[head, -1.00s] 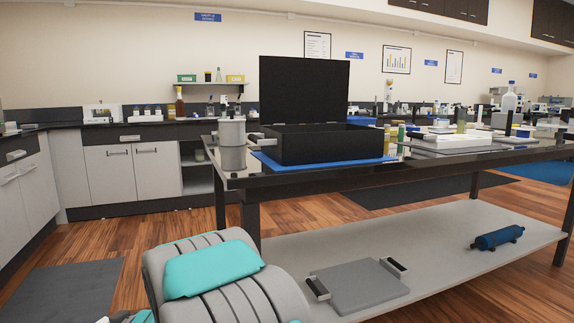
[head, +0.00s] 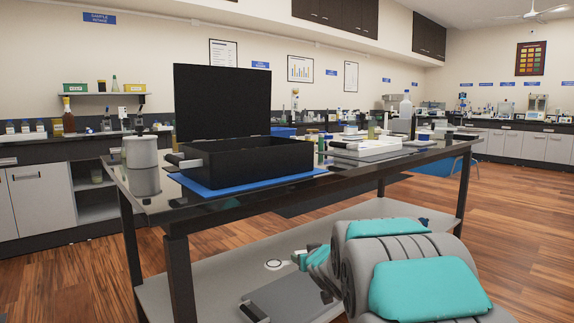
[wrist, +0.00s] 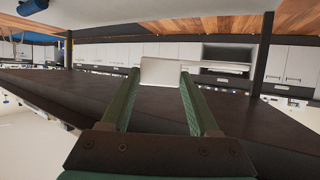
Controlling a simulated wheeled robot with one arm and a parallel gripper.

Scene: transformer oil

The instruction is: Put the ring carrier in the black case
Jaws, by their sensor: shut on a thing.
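The black case (head: 290,160) stands open on a blue mat on the table, with its lid (head: 222,105) upright at the back. Its inside is hidden by the front wall. My gripper (head: 289,263) is low in front of the table, below the case and to its right, over the lower shelf in the picture. It is shut on a pale piece with a round, dark-ringed face, which looks like the ring carrier (head: 273,265). In the wrist view the pale piece (wrist: 167,71) sits between the green fingertips of my gripper (wrist: 162,80).
The blue mat (head: 250,185) lies under the case. A grey cylindrical container (head: 141,152) stands left of the case on the dark table (head: 220,207). A white tray (head: 365,150) and bottles stand to its right. A grey plate with handles (head: 290,300) lies on the lower shelf.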

